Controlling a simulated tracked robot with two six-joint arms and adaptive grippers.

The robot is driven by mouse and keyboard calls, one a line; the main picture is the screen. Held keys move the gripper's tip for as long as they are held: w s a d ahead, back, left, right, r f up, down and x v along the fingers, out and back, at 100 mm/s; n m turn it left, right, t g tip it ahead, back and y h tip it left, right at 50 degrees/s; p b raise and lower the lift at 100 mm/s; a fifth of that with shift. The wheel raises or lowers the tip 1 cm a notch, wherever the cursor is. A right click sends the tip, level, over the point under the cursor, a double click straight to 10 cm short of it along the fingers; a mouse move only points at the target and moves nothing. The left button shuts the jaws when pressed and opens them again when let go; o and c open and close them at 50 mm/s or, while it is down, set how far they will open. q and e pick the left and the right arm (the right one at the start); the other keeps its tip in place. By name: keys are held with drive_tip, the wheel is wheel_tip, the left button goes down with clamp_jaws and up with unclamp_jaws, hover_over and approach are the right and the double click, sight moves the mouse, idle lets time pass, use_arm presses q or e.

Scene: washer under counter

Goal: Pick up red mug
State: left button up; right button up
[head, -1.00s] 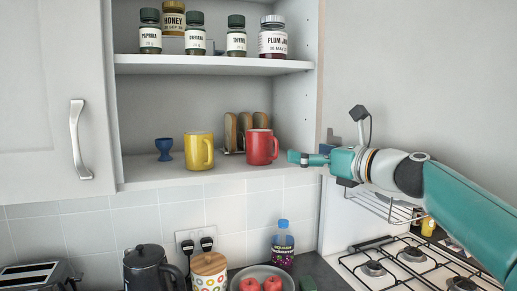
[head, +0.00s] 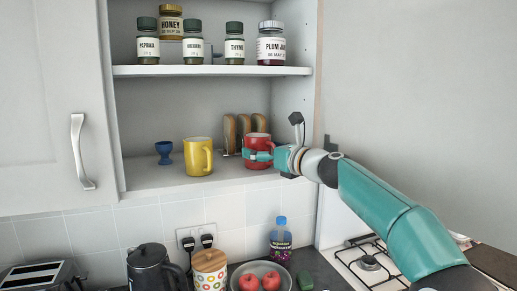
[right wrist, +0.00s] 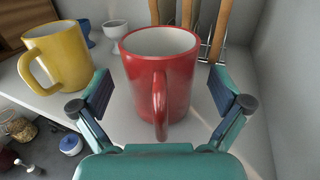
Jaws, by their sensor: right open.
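The red mug (head: 257,140) stands upright on the lower shelf of the open cupboard, in front of a toast rack. My right gripper (head: 257,155) is at the mug's front in the head view and partly covers it. In the right wrist view the red mug (right wrist: 160,75) stands between the two open fingers of my right gripper (right wrist: 160,95), with its handle toward the gripper. A gap shows between each finger and the mug's sides. My left gripper is not in view.
A yellow mug (head: 198,157) stands left of the red mug, close to the left finger in the wrist view. A toast rack with toast (head: 229,135) is behind. A blue egg cup (head: 164,152) is farther left. The upper shelf (head: 215,71) holds several jars.

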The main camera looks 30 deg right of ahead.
drive_tip(key=shift+w+a, duration=0.1)
drive_tip(key=shift+w, duration=0.75)
drive_tip(key=c, duration=1.2)
drive_tip(key=shift+r, duration=0.1)
drive_tip(key=shift+c, duration=0.8)
drive_tip(key=shift+s, duration=0.1)
